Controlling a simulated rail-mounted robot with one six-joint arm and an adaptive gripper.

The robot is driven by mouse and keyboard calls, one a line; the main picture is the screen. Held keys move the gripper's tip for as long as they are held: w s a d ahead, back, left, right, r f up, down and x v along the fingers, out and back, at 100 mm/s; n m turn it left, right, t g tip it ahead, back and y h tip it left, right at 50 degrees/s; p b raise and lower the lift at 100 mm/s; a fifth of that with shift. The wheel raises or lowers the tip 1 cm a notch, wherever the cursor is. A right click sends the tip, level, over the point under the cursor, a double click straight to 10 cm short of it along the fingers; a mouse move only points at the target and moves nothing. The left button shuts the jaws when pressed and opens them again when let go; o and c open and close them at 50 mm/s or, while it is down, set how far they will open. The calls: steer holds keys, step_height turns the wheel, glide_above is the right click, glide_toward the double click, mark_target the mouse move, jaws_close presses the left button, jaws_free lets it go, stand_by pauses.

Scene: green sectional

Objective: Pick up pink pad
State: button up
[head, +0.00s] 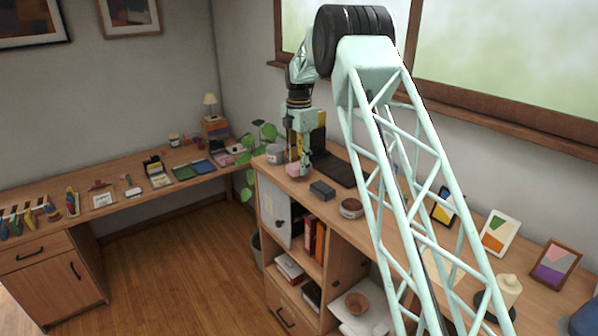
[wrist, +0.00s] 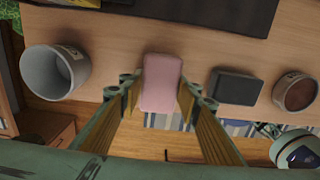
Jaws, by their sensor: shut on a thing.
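The pink pad (wrist: 161,82) is a small rounded block in the middle of the wrist view, between the two fingers of my gripper (wrist: 161,100). The fingers close on its left and right sides. In the head view my gripper (head: 305,165) points down at the near left end of the wooden shelf top, with the pink pad (head: 292,170) at its fingertips. I cannot tell whether the pad touches the surface or is slightly above it.
A grey cup (wrist: 54,72) stands left of the pad in the wrist view. A dark grey box (wrist: 234,87) and a round brown bowl (wrist: 295,92) lie to the right. A dark flat item (head: 334,169) lies behind. A plant (head: 262,133) stands near the corner.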

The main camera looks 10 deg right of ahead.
mark_target(299, 165)
steer(key=shift+r, duration=3.55)
steer(key=shift+o, duration=0.9)
steer(key=shift+s+b, duration=0.1)
steer(key=shift+b, duration=0.25)
steer(key=shift+c, duration=0.7)
steer(key=shift+s+d+r+m+b, duration=0.15)
steer(key=shift+s+d+m+b, duration=0.1)
steer(key=shift+s+m+b, duration=0.35)
steer(key=shift+s+d+r+m+b, duration=0.1)
steer(key=shift+s+d+m+b, duration=0.2)
steer(key=shift+m, duration=0.4)
steer(key=s+d+m+b, duration=0.3)
steer(key=s+m+b, duration=0.3)
steer(key=s+m, duration=0.4)
steer(key=s+d+r+m+b, duration=0.1)
steer(key=s+d+m+b, duration=0.2)
steer(key=s+m+b, duration=0.4)
steer(key=shift+s+m, duration=1.8)
steer(key=shift+s, duration=0.85)
steer(key=shift+a+r, duration=0.1)
